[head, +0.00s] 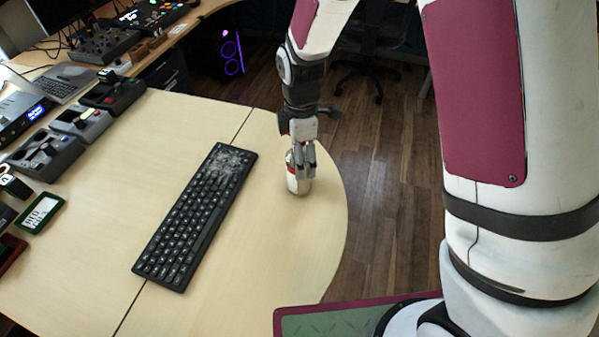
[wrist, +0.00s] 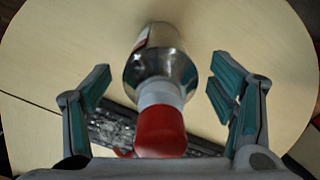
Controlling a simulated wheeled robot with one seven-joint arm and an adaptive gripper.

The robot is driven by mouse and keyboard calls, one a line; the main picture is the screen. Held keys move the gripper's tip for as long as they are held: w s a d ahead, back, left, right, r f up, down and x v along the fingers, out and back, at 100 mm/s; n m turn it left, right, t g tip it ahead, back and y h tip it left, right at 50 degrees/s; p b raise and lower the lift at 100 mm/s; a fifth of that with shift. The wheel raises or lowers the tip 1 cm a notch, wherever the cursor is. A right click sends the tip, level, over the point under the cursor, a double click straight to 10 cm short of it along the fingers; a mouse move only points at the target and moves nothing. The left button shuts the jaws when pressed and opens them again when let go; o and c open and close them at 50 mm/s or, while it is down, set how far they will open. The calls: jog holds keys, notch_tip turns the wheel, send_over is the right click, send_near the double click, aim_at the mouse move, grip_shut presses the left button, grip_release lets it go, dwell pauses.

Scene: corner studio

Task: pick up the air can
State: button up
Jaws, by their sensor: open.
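The air can (head: 292,184) stands on the wooden desk near its rounded right edge in the head view, partly hidden by my gripper. In the wrist view the air can (wrist: 163,68) shows a silver-grey body, a white neck and a red cap pointing toward the camera. My gripper (head: 303,164) is directly above and around the can's top. In the wrist view my gripper (wrist: 160,90) is open, with one teal-padded finger on each side of the can and a visible gap on both sides.
A black keyboard (head: 196,215) lies on the desk (head: 270,250) to the left of the can. Several control boxes and devices, such as a grey one (head: 45,155), line the desk's left side. The desk's curved edge is close to the can's right, with wooden floor (head: 385,190) beyond.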

jog(key=shift+f, duration=0.55)
grip_shut()
jog(key=shift+r, duration=0.1)
